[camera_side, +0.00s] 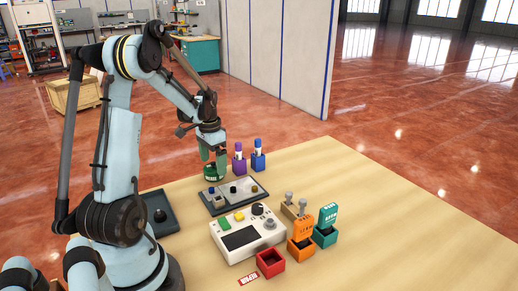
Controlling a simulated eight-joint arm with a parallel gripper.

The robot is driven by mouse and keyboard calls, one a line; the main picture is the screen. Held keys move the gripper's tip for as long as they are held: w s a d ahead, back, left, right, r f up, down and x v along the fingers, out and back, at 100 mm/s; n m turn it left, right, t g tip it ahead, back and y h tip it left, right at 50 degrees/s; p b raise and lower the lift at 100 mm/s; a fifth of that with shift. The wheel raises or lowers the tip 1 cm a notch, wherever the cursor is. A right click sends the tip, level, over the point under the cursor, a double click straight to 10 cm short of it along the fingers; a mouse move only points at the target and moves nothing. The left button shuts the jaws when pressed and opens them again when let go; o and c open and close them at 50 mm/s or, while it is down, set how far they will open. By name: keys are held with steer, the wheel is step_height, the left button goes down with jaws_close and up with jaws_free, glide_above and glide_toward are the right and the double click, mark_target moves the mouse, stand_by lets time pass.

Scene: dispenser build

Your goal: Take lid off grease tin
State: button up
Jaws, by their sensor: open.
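A small round dark-green tin (211,174) with a pale label stands right under the fingertips, behind the grey tray. The fingertips are at the tin's top edge, but I cannot tell whether they touch it. The lid cannot be told apart from the tin's body at this size.
A grey tray with small parts (236,201) lies just in front of the tin. Purple (239,164) and blue (258,161) holders stand to its right. A white control box (247,236) and red (270,267), orange (301,251) and teal (325,237) bins stand nearer. The table's right side is clear.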

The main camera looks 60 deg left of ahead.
steer(key=shift+f, duration=0.1)
steer(key=c, duration=1.1)
